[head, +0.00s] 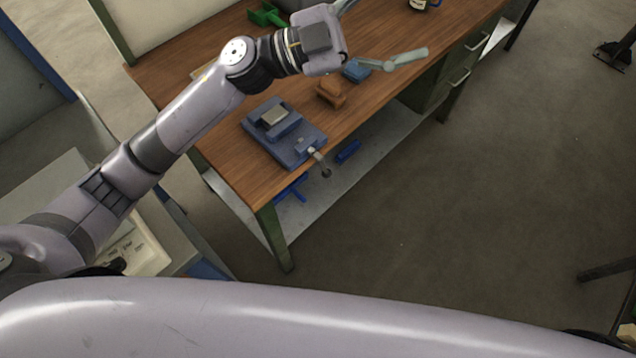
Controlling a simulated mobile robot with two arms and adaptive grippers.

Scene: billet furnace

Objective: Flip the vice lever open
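The vice (292,145) is blue-grey with a paler block on top and sits at the near left part of the wooden bench. Its pale lever (318,159) sticks out past the bench's front edge and ends in a dark round knob. My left gripper (392,22) is over the bench, up and to the right of the vice and apart from it. Its lower pale finger is spread out to the right; its upper finger is mostly cut off by the top edge. It looks open, with nothing seen between the fingers. My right gripper is not in view.
The bench (222,140) carries a brown block (331,93), a small blue item (356,70), a green item (266,14) and a dark mug (420,4). A lower shelf (345,180) holds blue items. The floor right of the bench is mostly clear.

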